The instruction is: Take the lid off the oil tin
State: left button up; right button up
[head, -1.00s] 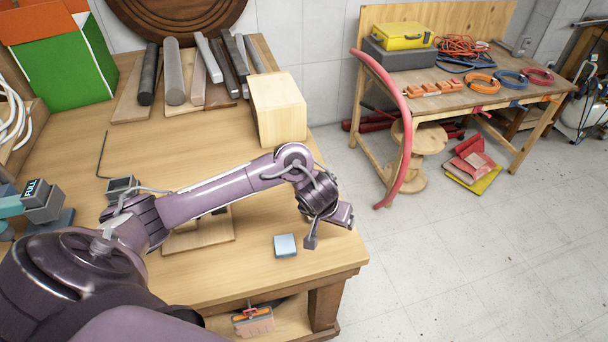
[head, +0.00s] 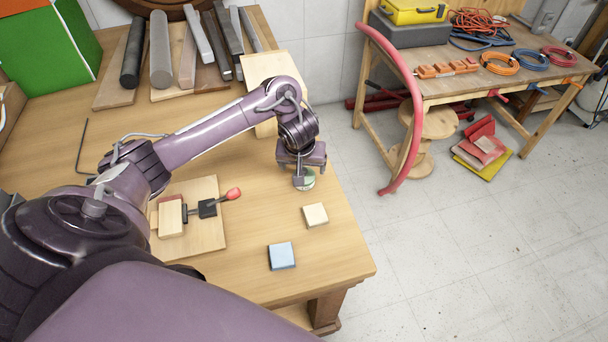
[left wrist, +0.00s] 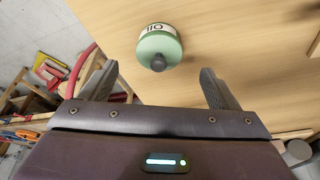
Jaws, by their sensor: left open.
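The oil tin is a small green round tin with a white band lettered OIL, and it stands on the wooden table near its right edge. In the left wrist view the tin (left wrist: 160,43) lies beyond the fingers, with a dark round knob (left wrist: 158,62) on its lid. In the head view the tin (head: 309,181) is mostly hidden behind my left gripper (head: 301,170). My left gripper also shows in the left wrist view (left wrist: 158,72), its fingers wide apart and empty, with the knob between them in the picture. My right gripper is not in view.
A cream block (head: 315,214) and a blue block (head: 282,256) lie near the tin. A wooden board with a red-handled clamp (head: 208,208) lies to the left. A large wood block (head: 262,70) stands behind the arm. The table's right edge is close.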

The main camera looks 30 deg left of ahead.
aim_at(303, 171)
pick_arm(q)
jog(key=x, duration=0.3)
jog(key=shift+w, duration=0.15)
jog(key=shift+x, duration=0.85)
jog(key=shift+r, duration=0.1)
jog(key=shift+c, duration=0.4)
jog(key=shift+w, duration=0.1)
jog(key=c, duration=0.7)
jog(key=shift+c, duration=1.4)
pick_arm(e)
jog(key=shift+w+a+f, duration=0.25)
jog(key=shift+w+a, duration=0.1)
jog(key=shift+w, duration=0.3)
